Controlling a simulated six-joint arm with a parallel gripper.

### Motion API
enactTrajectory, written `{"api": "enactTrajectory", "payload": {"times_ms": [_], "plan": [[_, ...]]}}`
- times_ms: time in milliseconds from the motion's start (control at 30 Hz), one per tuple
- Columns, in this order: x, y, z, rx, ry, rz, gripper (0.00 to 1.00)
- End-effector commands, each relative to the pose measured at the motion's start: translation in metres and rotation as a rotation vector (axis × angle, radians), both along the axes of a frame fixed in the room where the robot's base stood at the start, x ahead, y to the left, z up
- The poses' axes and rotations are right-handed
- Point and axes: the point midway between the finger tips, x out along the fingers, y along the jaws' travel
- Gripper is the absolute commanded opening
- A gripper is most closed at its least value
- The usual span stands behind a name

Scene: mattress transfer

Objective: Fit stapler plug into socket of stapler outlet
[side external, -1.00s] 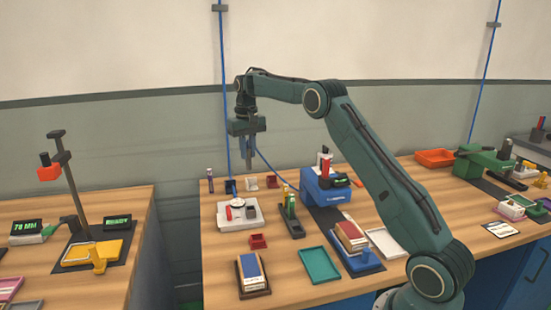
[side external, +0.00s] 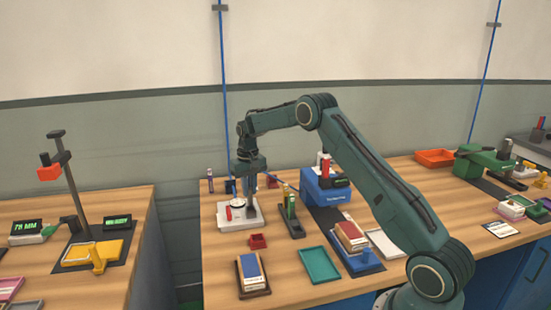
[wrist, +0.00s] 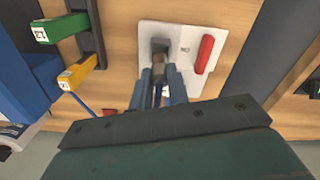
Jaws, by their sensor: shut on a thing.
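A blue cable runs from the plug side toward the blue stapler (side external: 322,190). The fingers and plug cover the socket, so I cannot tell whether the plug is in it.
A dark holder with green and yellow-topped pieces (side external: 290,205) stands right of the outlet. Small cups stand behind the outlet. Bare wood lies between the trays.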

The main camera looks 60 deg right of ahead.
Motion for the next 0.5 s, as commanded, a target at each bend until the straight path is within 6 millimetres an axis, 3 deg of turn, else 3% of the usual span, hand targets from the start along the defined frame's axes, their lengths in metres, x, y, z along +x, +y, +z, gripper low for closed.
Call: {"api": "enactTrajectory", "payload": {"times_ms": [500], "plan": [[0.0, 0.0, -0.041, 0.0, 0.0, 0.0, 0.0]]}}
